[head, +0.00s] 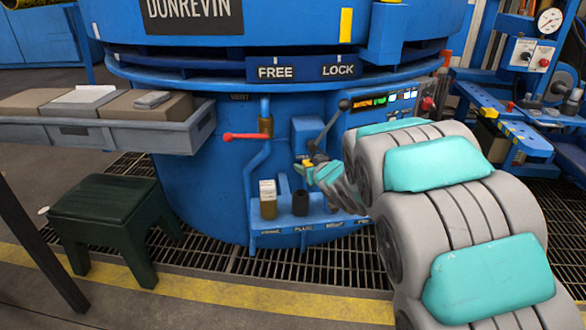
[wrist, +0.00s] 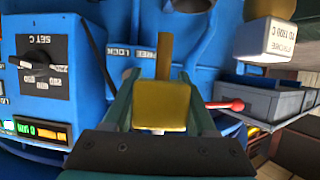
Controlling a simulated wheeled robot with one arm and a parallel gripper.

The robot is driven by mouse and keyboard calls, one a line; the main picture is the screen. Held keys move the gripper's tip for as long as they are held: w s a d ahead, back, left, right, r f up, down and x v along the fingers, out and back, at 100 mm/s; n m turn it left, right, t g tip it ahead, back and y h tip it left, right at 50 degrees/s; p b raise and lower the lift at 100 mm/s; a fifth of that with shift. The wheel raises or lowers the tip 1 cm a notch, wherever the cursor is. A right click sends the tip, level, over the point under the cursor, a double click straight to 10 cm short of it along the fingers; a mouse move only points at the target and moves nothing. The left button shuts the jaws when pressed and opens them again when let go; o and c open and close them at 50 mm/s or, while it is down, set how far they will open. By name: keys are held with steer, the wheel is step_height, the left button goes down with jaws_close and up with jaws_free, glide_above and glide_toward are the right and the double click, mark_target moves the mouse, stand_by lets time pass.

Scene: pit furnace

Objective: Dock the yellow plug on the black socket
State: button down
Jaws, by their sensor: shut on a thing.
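The yellow plug (wrist: 161,104) is held between the two fingers of my gripper (wrist: 160,112) in the wrist view, with a narrow stem pointing up in that picture. In the head view a small yellow part of the plug (head: 307,163) shows at the tip of my gripper (head: 310,169). The black socket (head: 300,203) is a short upright dark cylinder on the blue shelf, over a label that seems to read PLUG. My gripper is above it and slightly right in the picture, with the plug apart from it. I cannot make out the socket in the wrist view.
A tan block with a white label (head: 268,197) stands left of the socket on the shelf (head: 285,238). A red-handled lever (head: 245,136) juts out above. A black-knobbed lever (head: 330,125) and control panel (head: 385,103) are close behind my gripper. A grey tray (head: 110,136) is left.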

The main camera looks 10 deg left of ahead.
steer(key=shift+w+a+f+n+g+y, duration=0.1)
steer(key=shift+w+a+n+g+y, duration=0.1)
steer(key=shift+a+n+y, duration=0.3)
steer(key=shift+w+a+n+g+y, duration=0.1)
steer(key=shift+a+n+g+y, duration=0.15)
steer(key=shift+a, duration=0.45)
steer(key=shift+s+a+f+n+g+y, duration=0.1)
steer(key=shift+a+f+n+g+y, duration=0.1)
steer(key=shift+a+n+g+y, duration=0.25)
step_height(320, 180, down, 6)
steer(key=b, duration=0.6)
steer(key=shift+a+r+b, duration=0.1)
steer(key=shift+r+b, duration=0.05)
steer(key=shift+b, duration=0.2)
steer(key=shift+p, duration=0.7)
steer(key=shift+f+b, duration=0.35)
steer(key=shift+f, duration=0.2)
steer(key=c, duration=0.5)
jaws_free()
steer(key=shift+s+r, duration=0.1)
